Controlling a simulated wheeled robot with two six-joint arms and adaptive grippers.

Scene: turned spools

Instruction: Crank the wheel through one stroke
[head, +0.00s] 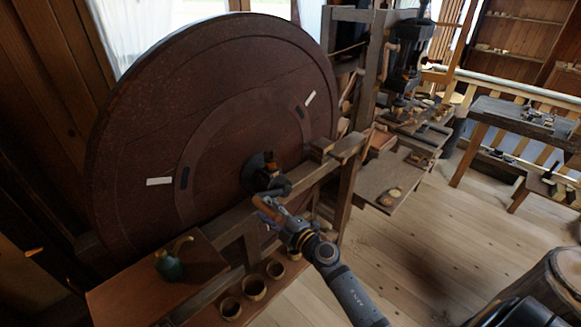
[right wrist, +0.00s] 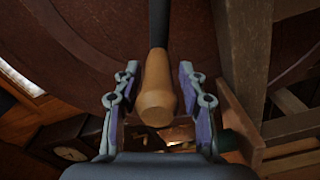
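The large dark-red wooden wheel (head: 135,110) stands upright on the left of the head view. It bears two white marks and two dark marks. A dark crank (head: 276,186) sits at its hub, with a wooden handle (head: 265,205) on it. My right gripper (head: 272,211) is at this handle. In the right wrist view the handle (right wrist: 157,98) lies between the two fingers of the gripper (right wrist: 158,88), with a narrow gap showing on each side, so the fingers look open around it. My left gripper is not in view.
A timber frame rail (head: 318,172) runs in front of the wheel, close to my right gripper. A green jug (head: 169,266) stands on a wooden box, lower left. Several round pots (head: 254,288) sit beside it. Benches stand at right; the plank floor (head: 430,240) between is clear.

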